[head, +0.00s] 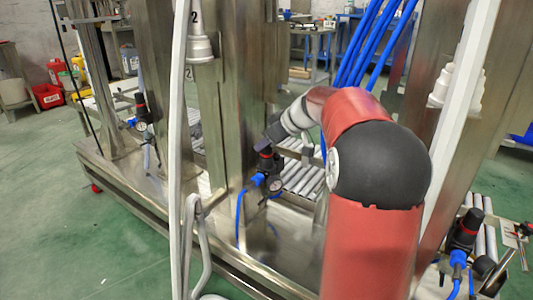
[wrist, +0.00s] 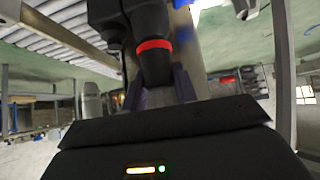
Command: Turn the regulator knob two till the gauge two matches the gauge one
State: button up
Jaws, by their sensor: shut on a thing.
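In the head view a black regulator knob with a red ring (head: 265,162) sits on the regulator at the middle post. A small round gauge (head: 276,186) faces out just below it; its needle is too small to read. My gripper (head: 266,145) reaches it from above and is shut on the knob. In the wrist view the black knob (wrist: 155,70) stands between the fingers (wrist: 157,90), with the red ring beyond them. Another regulator (head: 141,108) with a gauge (head: 141,126) is on the left post; its reading is also not legible.
A third black regulator (head: 465,230) with blue hoses is at the lower right. Blue tubing (head: 240,215) hangs from the middle regulator. Steel posts (head: 230,90) and a pale vertical pipe (head: 179,150) stand close by. Rollers (head: 303,178) lie behind.

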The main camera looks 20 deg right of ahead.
jog(key=m+t+h+b, duration=0.1)
jog(key=m+h, duration=0.1)
jog(key=shift+a+m, duration=0.1)
jog(key=shift+m, duration=0.3)
jog(key=m+h+p, duration=0.2)
jog(key=shift+r+m, duration=0.3)
jog(key=shift+m, duration=0.1)
jog(key=m+h+p, duration=0.2)
jog(key=m+p, duration=0.1)
jog(key=shift+f+h+p, duration=0.1)
jog(key=shift+h+p, duration=0.3)
jog(key=shift+f+m+h, duration=0.2)
jog(key=shift+m+h, duration=0.7)
jog(key=shift+m, duration=0.5)
jog(key=shift+g, duration=0.3)
jog(key=o, duration=0.7)
jog(key=v, duration=0.7)
jog(key=shift+s+r, duration=0.25)
jog(key=shift+s, duration=0.05)
